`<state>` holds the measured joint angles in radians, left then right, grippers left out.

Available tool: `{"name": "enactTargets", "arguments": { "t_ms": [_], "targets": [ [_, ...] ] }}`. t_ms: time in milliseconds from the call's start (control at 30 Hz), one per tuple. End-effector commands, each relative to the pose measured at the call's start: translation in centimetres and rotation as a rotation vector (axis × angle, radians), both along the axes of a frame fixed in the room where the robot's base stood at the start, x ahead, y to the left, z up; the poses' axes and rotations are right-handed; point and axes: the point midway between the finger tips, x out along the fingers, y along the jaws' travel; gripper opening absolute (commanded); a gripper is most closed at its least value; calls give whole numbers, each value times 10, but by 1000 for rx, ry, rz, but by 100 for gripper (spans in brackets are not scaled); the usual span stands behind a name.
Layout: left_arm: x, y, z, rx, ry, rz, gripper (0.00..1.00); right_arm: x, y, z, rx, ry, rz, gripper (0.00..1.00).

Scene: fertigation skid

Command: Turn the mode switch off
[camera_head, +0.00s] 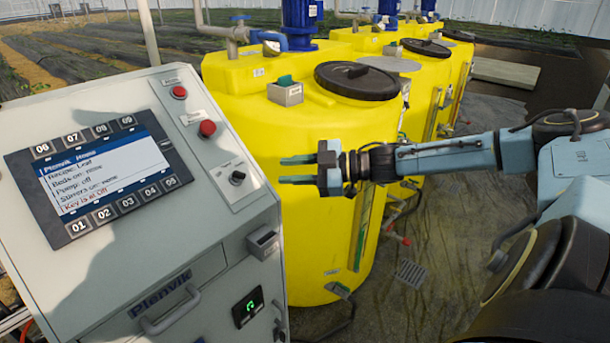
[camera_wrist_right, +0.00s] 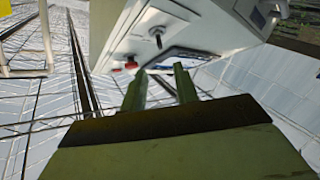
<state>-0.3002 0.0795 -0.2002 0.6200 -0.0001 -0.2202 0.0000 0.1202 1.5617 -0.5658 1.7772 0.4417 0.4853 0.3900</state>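The mode switch (camera_head: 237,177), a small black knob on a light plate, sits on the right part of the grey control cabinet's sloping face. It also shows in the right wrist view (camera_wrist_right: 157,38), beyond my fingertips. The screen (camera_head: 96,178) on the cabinet has a bottom line that seems to read "Key is at Off". The knob's own pointing is too small to tell. My right gripper (camera_head: 298,170) is open and empty, right of the switch and apart from it, its two fingers pointing left. It also shows in the right wrist view (camera_wrist_right: 159,88). My left gripper is not in view.
Two red buttons, an upper one (camera_head: 179,92) and a lower one (camera_head: 207,128), sit above the switch. A yellow tank (camera_head: 320,230) with a black lid (camera_head: 357,80) stands right behind my gripper. The cabinet front has a handle (camera_head: 171,310). Open air lies between gripper and switch.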

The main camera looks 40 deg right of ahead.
Motion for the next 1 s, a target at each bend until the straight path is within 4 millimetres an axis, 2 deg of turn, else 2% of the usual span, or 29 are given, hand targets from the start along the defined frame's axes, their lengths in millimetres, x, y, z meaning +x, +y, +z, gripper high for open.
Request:
{"name": "enactTargets", "arguments": {
  "t_ms": [100,300,1000],
  "targets": [
    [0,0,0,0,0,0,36,-11,-7,0,-3,8,4,30],
    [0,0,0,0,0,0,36,-19,-14,3,-2,3,2,30],
    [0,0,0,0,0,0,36,-20,-16,2,0,1,-1,30]
  ]
}}
